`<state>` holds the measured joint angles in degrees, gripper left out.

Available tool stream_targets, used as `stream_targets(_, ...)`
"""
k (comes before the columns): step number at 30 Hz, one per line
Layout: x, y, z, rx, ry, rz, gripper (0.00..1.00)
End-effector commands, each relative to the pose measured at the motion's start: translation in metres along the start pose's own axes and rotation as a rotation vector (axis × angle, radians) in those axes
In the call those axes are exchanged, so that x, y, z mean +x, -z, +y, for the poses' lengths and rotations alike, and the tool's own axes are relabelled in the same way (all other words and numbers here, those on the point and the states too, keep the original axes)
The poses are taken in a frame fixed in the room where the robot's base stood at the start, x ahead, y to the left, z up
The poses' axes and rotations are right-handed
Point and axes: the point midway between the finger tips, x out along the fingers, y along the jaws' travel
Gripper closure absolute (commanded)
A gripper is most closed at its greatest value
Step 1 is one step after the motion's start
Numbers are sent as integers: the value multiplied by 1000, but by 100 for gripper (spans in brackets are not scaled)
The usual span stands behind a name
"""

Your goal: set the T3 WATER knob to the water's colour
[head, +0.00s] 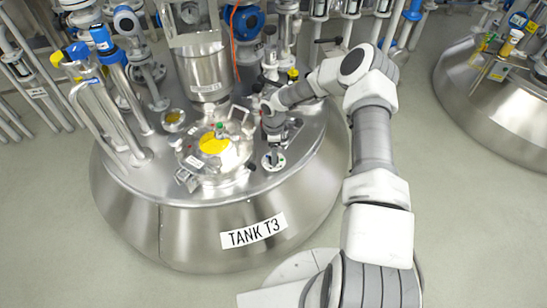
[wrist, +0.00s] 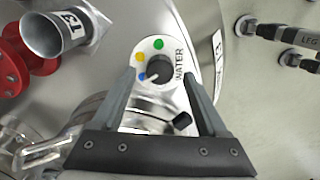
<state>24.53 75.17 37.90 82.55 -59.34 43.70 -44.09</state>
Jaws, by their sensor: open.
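The T3 WATER knob (wrist: 160,72) is a dark round knob on a white plate with green, yellow and blue dots. A light mark on its lower left edge seems to point toward the blue dot. The plate also shows in the head view (head: 273,160), on the lid of tank T3 (head: 250,205). My gripper (wrist: 158,80) is open, its fingers on either side of the knob in the picture; contact cannot be told. In the head view a yellow disc (head: 213,143) sits on the lid, and a small round glass (head: 173,117) looks yellowish inside.
A red flanged part with a steel funnel marked T3 (wrist: 58,38) stands left of the knob in the wrist view. Pipes with blue and yellow caps (head: 95,45) rise from the lid's left. Another tank (head: 490,105) stands at right, with clear floor between.

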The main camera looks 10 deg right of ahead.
Motion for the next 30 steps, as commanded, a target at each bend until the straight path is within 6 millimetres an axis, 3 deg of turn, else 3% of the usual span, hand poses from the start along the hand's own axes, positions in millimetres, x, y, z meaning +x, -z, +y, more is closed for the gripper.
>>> stream_targets(4,14,0,0,1,0,1,24)
stream_targets(14,17,0,0,1,0,1,24)
stream_targets(17,17,0,0,1,0,1,38)
stream_targets(27,17,0,0,1,0,1,99)
stream_targets(30,17,0,0,1,0,1,100)
